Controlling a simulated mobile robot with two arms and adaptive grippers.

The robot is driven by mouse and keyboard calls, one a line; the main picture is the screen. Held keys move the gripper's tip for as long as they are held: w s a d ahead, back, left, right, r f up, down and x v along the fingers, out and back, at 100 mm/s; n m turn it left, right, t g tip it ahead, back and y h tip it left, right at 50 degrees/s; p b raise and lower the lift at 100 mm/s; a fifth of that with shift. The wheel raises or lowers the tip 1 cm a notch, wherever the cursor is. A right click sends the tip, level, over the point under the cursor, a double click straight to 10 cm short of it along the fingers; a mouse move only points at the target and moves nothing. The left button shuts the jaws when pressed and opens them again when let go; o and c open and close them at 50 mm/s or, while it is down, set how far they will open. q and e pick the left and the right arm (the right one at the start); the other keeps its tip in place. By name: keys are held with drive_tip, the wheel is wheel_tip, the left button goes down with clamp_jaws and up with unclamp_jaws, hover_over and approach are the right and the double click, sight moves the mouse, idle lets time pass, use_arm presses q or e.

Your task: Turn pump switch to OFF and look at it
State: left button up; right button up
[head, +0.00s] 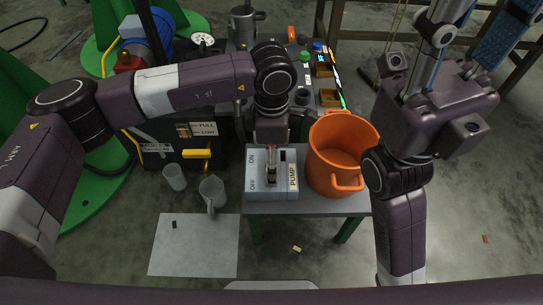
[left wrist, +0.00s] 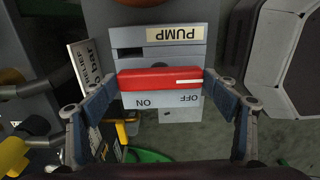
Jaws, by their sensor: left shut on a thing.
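The pump switch box (head: 290,190) is a light grey box labelled PUMP, ON and OFF, standing on a grey table. In the left wrist view its red switch handle (left wrist: 160,79) lies crosswise, with a white mark at its right end, on the side of the OFF label. The labels read upside down there. My left gripper (head: 271,174) reaches down over the box. In the left wrist view its two fingers (left wrist: 160,84) are closed on the two ends of the red handle. My right gripper (head: 440,30) is raised at the upper right, away from the box; its fingertips are not clear.
An orange pot (head: 340,135) stands right of the box, close to it. Grey cups (head: 212,192) and a white sheet (head: 195,245) lie to the left and in front. A yellow-handled valve (head: 196,154) is left of the box. Small bins (head: 324,70) stand behind.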

idle(0.4)
use_arm(q)
drive_tip(key=o, duration=1.2)
drive_tip(key=shift+c, duration=0.2)
drive_tip(key=shift+r, duration=0.1)
wheel_tip(320, 180, up, 12)
